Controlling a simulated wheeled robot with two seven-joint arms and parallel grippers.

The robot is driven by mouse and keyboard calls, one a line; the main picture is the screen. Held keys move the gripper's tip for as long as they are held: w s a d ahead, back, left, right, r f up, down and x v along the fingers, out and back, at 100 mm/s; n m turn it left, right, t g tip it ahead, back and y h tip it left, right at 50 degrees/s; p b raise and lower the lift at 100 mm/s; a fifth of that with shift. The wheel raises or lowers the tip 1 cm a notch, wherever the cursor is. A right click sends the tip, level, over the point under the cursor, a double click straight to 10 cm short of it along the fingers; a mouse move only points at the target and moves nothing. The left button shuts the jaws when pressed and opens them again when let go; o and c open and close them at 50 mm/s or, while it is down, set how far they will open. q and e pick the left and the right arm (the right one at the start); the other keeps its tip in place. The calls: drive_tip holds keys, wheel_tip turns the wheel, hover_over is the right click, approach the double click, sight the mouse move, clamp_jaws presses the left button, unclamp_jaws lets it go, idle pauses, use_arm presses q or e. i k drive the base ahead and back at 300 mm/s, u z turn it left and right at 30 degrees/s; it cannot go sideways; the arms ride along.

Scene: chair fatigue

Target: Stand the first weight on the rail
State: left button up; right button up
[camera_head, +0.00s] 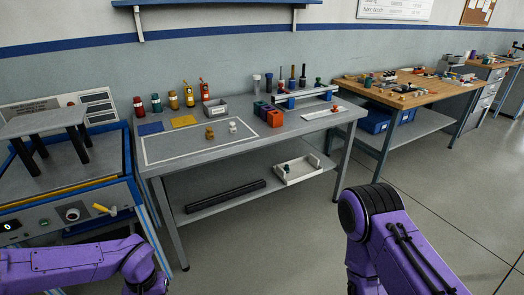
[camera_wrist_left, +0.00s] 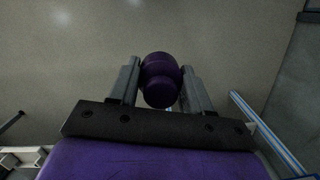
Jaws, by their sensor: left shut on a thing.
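My left gripper (camera_wrist_left: 160,68) shows in the left wrist view, its two grey fingers on either side of a dark purple rounded thing (camera_wrist_left: 160,88), which it grips. I cannot tell for certain that this is the first weight. In the head view my left forearm is at the lower left, with its gripper out of the picture. My right arm is at the lower right, its gripper also out of view. A grey rail-like bar (camera_head: 305,94) sits on blue supports at the back right.
The grey bench (camera_head: 190,160) has a white-outlined area, a grey bin (camera_head: 215,108) and coloured blocks. A test machine (camera_head: 70,195) with a grey stool (camera_head: 44,122) stands at left. A wooden bench (camera_head: 430,92) is at right. Floor between is clear.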

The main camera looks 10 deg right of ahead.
sight(302, 91)
drive_tip(key=z, duration=0.95)
drive_tip(key=i, duration=0.25)
drive_tip(key=z, duration=0.85)
drive_tip(key=i, duration=1.1)
drive_tip(key=z, duration=0.3)
drive_tip(key=i, duration=1.2)
drive_tip(key=u, duration=1.35)
drive_tip(key=i, duration=0.75)
drive_tip(key=u, duration=0.75)
